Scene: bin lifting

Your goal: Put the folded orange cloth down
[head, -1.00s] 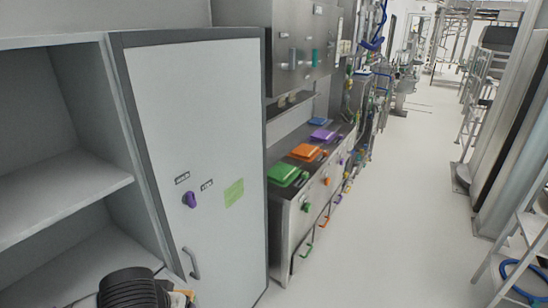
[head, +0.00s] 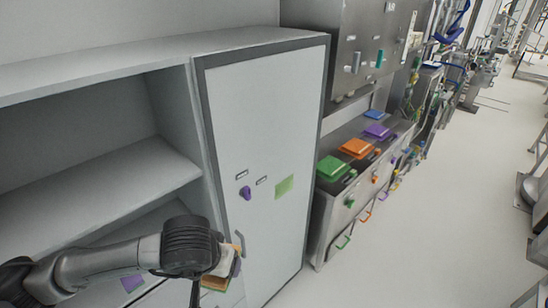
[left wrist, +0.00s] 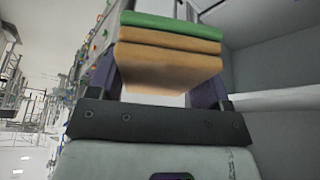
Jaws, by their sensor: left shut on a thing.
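The folded orange cloth (left wrist: 168,65) fills the space between the two dark purple fingers of my left gripper (left wrist: 160,80) in the left wrist view. It shows as stacked orange layers with a green layer along one edge. In the head view my left gripper (head: 230,266) is low in front of the grey cabinet. The cloth (head: 215,283) shows there only as a small orange patch, mostly hidden by the gripper and wrist. The left gripper is shut on the cloth. My right gripper is in neither view.
The closed cabinet door (head: 265,130) has a purple knob (head: 245,192) and a handle. A steel counter (head: 335,205) with green, orange, purple and blue lids stands further right. The floor (head: 430,240) at right is open.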

